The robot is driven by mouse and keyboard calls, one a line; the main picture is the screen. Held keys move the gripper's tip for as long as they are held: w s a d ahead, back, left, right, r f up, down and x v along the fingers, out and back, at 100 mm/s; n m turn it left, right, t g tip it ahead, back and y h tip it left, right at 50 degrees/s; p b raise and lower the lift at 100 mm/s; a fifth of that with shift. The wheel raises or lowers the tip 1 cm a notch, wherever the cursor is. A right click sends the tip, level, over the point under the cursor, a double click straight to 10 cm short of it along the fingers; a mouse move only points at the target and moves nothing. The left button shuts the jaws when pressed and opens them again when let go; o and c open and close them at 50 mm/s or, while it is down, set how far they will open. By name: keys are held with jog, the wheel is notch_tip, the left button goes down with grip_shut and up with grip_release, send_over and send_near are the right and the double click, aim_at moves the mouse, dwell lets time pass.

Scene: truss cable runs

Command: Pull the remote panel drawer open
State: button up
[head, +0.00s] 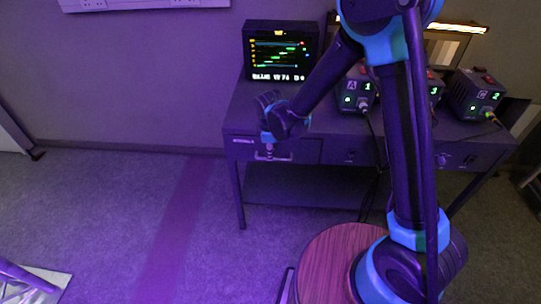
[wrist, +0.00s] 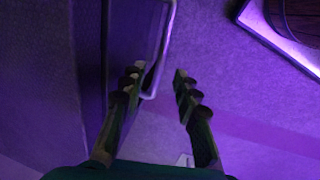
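The drawer (head: 305,150) is at the left end of the dark bench, and its front looks flush with the bench. A pale bar handle (head: 272,157) sits on its front, below my wrist. In the wrist view the handle (wrist: 163,45) runs down from the top edge and bends back toward the dark drawer front at its lower end. My gripper (wrist: 158,79) is open. Its left finger is close to the handle's lower end on the drawer side, and its right finger is out over the floor. I cannot tell whether either finger touches the handle.
The bench (head: 355,133) carries a lit monitor (head: 281,55) and boxes marked A (head: 355,90) and C (head: 477,95) with cables. A round wood-topped thing (head: 325,262) is low in front. The floor (head: 120,200) left of the bench is clear.

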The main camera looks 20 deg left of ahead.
jog(key=shift+w+f, duration=0.15)
jog(key=shift+f, duration=0.6)
jog(key=shift+w+f, duration=0.1)
jog(key=shift+f, duration=0.6)
jog(key=shift+c, duration=0.4)
grip_shut()
